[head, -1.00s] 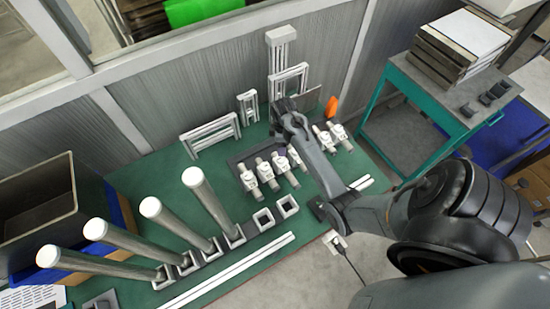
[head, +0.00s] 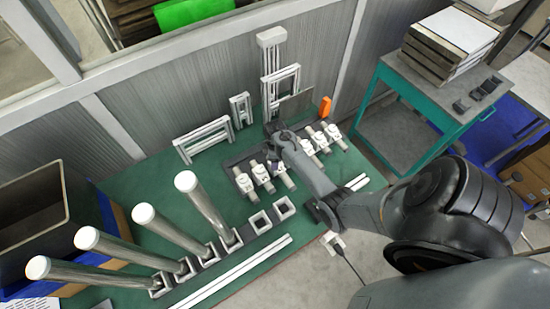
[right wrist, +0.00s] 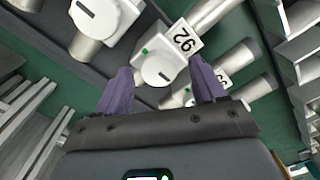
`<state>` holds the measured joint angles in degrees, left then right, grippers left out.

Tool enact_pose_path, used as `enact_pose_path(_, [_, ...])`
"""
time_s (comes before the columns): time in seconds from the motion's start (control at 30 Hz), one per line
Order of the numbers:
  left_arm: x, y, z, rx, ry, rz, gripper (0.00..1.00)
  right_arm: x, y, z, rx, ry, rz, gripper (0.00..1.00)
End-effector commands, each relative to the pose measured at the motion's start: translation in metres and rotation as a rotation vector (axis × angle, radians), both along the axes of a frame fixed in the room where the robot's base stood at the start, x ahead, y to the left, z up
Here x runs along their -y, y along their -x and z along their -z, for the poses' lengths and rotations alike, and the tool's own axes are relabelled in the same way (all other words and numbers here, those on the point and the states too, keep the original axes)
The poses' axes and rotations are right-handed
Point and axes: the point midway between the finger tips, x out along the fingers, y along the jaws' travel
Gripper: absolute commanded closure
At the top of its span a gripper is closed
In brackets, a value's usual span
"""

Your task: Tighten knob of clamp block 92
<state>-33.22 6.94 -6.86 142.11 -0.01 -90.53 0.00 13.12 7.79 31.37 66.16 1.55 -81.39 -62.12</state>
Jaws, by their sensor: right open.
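Clamp block 92 (right wrist: 187,37), a white block on a grey cylindrical body, shows its label upper centre in the right wrist view. Its round white knob (right wrist: 158,70) has a dark slot and lies ahead of my right gripper (right wrist: 162,84). The gripper is open, its two purple fingers apart on either side of the knob; I cannot tell whether they touch it. In the head view my right wrist (head: 284,143) is over the row of clamp blocks (head: 262,174) and hides part of it. I cannot pick out block 92 there. My left gripper is not in view.
Another clamp block (right wrist: 98,20) sits close at upper left in the wrist view, and one (right wrist: 235,80) at right. Tall reel posts (head: 205,205) stand left on the green table (head: 150,195). Metal frames (head: 203,140) and an orange object (head: 325,106) stand behind.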

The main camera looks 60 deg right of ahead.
Motion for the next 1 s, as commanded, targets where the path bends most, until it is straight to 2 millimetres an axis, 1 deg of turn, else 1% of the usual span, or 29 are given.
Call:
enact_pose_path(0.2, [0.0005,0.0001,0.0000,0.000,0.002,-0.001,0.42,0.0003,-0.0001,0.0001,0.000,0.001,0.000,0.31])
enact_pose_path(0.23, [0.0006,0.0001,0.0000,0.000,0.002,-0.001,0.42,0.0002,0.0000,0.0001,0.000,0.001,0.000,0.32])
enact_pose_path(0.5, [0.0009,0.0001,0.0000,-0.001,0.004,-0.002,0.42,0.0003,0.0001,0.0001,0.000,0.000,0.000,0.74])
enact_pose_path(0.6, [0.0009,0.0002,0.0001,-0.001,0.004,-0.002,0.42,0.0002,0.0001,0.0001,0.000,0.000,0.000,0.87])
enact_pose_path(0.83, [0.0009,0.0003,-0.0027,-0.002,0.004,-0.002,0.42,0.0000,0.0001,-0.0009,-0.001,-0.001,0.020,0.87])
enact_pose_path(1.0, [0.0008,0.0003,-0.0097,-0.001,0.002,-0.001,0.42,0.0002,0.0002,-0.0020,-0.001,0.000,0.082,0.87])
